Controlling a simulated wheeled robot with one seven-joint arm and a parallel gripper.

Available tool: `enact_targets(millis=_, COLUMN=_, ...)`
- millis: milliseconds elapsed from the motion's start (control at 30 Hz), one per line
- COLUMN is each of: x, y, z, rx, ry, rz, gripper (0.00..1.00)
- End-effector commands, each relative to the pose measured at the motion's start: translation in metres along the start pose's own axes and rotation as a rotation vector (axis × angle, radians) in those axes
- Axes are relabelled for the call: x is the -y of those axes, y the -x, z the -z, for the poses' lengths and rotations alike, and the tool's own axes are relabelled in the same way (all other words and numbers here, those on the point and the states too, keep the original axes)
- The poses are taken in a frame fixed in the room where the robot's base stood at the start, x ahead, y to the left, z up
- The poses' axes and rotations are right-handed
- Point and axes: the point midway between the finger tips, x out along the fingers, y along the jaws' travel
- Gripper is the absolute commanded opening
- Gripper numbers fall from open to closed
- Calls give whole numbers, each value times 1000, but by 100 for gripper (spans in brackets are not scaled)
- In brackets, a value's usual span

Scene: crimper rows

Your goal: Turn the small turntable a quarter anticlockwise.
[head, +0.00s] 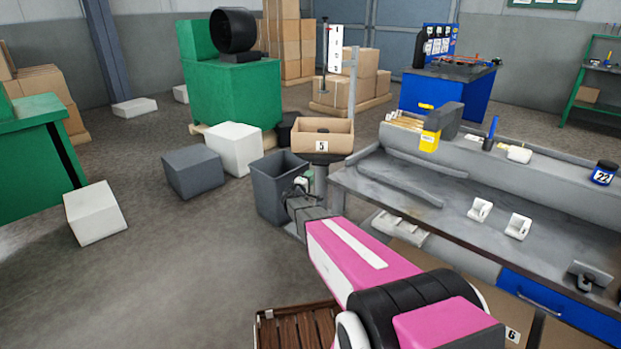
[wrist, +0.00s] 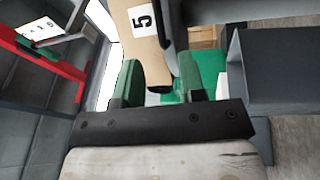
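A dark round plate (head: 318,158) on a grey post stands past the workbench's left end; I take it for the small turntable. An open cardboard box marked 5 (head: 325,136) rests on it and hides most of its top. The box also shows in the wrist view (wrist: 137,45), with a dark curved edge beside it. My gripper (head: 301,183) is in front of and slightly below the plate, near the post. In the wrist view my gripper (wrist: 163,88) has its green fingers apart, with the box's end seen between or beyond them. Contact cannot be told.
A grey bin (head: 280,190) stands just left of my gripper. The grey workbench (head: 400,190) is close on the right, holding white brackets (head: 480,209). White (head: 234,148) and grey (head: 193,172) blocks lie on the floor to the left.

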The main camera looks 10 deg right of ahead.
Motion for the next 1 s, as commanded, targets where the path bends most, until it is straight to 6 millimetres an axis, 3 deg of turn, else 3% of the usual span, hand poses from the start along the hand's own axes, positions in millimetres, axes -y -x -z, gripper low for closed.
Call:
enact_targets(millis=33, x=0, y=0, z=0, rx=0, ry=0, rz=0, gripper=24)
enact_targets(millis=100, x=-2, y=0, z=2, rx=5, ry=-4, rz=5, gripper=1)
enact_targets(millis=133, x=-3, y=1, z=5, rx=9, ry=-7, rz=10, gripper=0)
enact_targets(millis=600, x=-50, y=39, z=88, rx=150, ry=-97, rz=281, gripper=0)
enact_targets(millis=767, x=-53, y=41, z=96, rx=160, ry=-103, rz=319, gripper=0)
enact_targets(millis=1000, x=-42, y=12, z=92, rx=162, ry=-103, rz=319, gripper=0)
